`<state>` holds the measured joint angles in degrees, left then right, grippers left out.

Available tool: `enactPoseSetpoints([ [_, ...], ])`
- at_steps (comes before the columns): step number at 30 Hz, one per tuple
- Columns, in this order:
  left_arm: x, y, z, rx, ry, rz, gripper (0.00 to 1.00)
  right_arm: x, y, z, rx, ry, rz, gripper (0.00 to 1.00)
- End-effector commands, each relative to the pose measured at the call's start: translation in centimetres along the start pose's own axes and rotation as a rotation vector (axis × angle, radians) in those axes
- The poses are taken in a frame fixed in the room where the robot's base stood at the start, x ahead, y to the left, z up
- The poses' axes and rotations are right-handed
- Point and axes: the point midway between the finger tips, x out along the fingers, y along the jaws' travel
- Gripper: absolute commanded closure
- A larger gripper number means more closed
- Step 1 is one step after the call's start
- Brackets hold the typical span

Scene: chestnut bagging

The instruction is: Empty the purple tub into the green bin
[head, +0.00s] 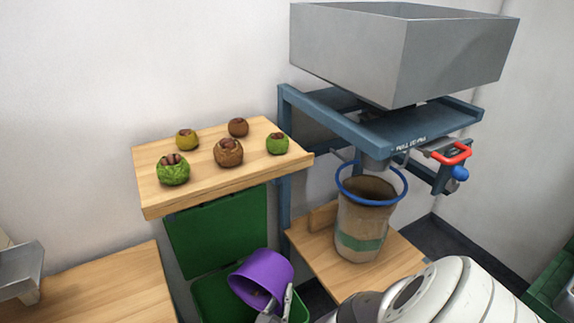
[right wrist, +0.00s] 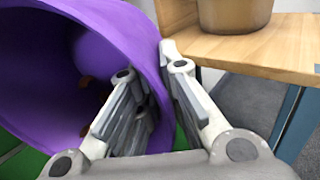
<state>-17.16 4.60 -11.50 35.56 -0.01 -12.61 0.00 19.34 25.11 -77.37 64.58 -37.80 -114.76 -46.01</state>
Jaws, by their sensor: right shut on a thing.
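The purple tub (head: 268,267) is tilted over the green bin (head: 208,297), its mouth facing down and toward the lower left in the head view. My right gripper (head: 276,306) is shut on the tub's rim. In the right wrist view, one finger of the gripper (right wrist: 155,85) lies inside the tub (right wrist: 135,25) and the other outside its wall. A few brown pieces (right wrist: 86,80) show inside the tub. The green bin has its lid (head: 218,235) raised behind it; its contents are mostly hidden. My left gripper is not in view.
A wooden shelf (head: 152,205) above the bin holds several green and brown burrs. To the right, a brown bucket with a blue ring (head: 362,225) stands on a wooden stand under a grey hopper (head: 400,55). A wooden table (head: 110,290) is at the left.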

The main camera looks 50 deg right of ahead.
Motion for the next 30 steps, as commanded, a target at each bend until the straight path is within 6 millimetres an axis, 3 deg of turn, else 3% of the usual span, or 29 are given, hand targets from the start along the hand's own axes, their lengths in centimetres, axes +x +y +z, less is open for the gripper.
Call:
enactPoseSetpoints([
  [16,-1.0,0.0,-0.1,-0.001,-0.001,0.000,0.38,-1.7,0.2,0.8,-0.030,-0.229,-0.003,1.00],
  [30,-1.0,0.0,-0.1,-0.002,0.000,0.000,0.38,-2.0,0.3,0.9,-0.035,-0.265,-0.001,1.00],
])
